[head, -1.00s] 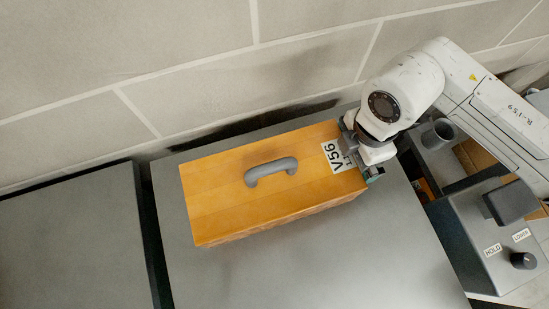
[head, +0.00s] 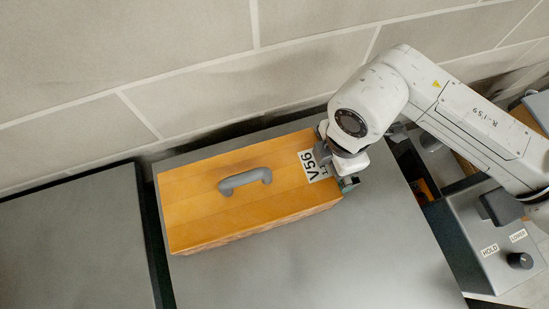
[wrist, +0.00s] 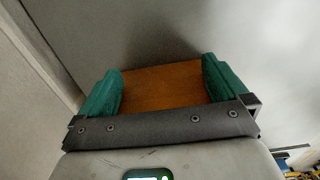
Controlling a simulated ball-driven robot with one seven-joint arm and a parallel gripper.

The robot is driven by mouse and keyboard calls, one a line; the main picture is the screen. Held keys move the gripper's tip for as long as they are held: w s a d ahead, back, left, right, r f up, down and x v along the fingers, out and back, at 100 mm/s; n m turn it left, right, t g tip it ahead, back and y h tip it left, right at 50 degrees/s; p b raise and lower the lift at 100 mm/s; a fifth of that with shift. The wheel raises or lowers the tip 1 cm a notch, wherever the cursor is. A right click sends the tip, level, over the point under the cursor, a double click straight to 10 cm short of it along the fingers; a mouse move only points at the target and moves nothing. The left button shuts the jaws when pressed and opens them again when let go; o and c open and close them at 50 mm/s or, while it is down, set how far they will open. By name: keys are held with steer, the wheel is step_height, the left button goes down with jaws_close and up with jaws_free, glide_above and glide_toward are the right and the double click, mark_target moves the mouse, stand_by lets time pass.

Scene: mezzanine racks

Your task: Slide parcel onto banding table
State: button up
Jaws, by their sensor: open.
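The parcel (head: 225,209) is an orange-brown box with a grey handle on top and a white label marked V56 at its right end. It lies on the right-hand grey table (head: 350,250), its left end close to the gap between the two tables. My gripper (head: 343,170) is at the parcel's right end. In the wrist view my gripper (wrist: 161,88) has its green fingers apart, with the brown parcel (wrist: 163,86) showing between and beyond them. Whether the fingers touch the parcel cannot be told. The left-hand grey table (head: 70,245) is bare.
A dark narrow gap separates the two tables. A tiled wall (head: 180,60) runs behind them. A grey control box (head: 490,240) with HOLD and LOWER labels and a black knob stands at the right. The right table is clear in front of the parcel.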

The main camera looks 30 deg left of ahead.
mark_target(273, 182)
steer(key=shift+s+a+p, duration=1.2)
steer(key=shift+s+a, duration=3.25)
steer(key=shift+s, duration=0.05)
steer(key=shift+s+a, duration=0.9)
steer(key=shift+w, duration=0.1)
steer(key=shift+w+d, duration=1)
steer(key=shift+d, duration=0.1)
step_height(273, 182, up, 13)
steer(key=p, duration=0.9)
steer(key=shift+p, duration=0.3)
steer(key=shift+w, duration=0.1)
